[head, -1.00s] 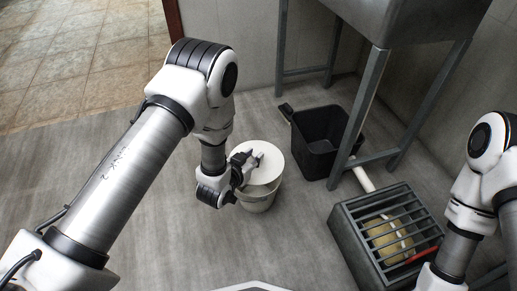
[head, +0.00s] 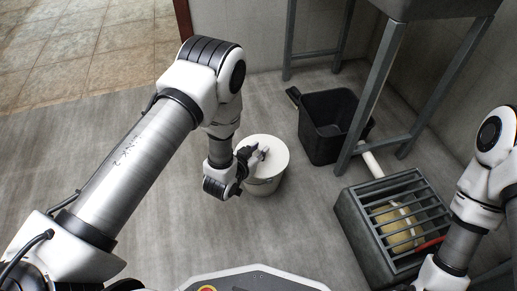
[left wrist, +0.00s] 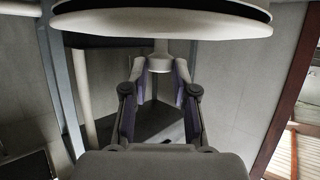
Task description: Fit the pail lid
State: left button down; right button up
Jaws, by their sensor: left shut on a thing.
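The round white lid (head: 272,150) is over the mouth of the off-white pail (head: 264,184) on the grey floor. The lid covers most or all of the mouth from above; I cannot tell whether it is seated or slightly raised. My left gripper (head: 255,156) is shut on the lid's knob from the left side. In the left wrist view the lid (left wrist: 160,22) is a pale disc across the top, its knob between the gripper's fingertips (left wrist: 160,68). My right arm shows at the right edge, but its gripper is out of frame.
A black bucket (head: 328,146) stands behind and right of the pail, by the legs of a grey metal stand (head: 376,85). A grey grated box (head: 365,236) with yellowish and red things sits at the right. The floor left of the pail is clear.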

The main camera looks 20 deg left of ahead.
pick_arm(q)
jog(key=c, duration=0.8)
grip_release()
jog(key=shift+c, duration=0.2)
jog(key=v, duration=1.2)
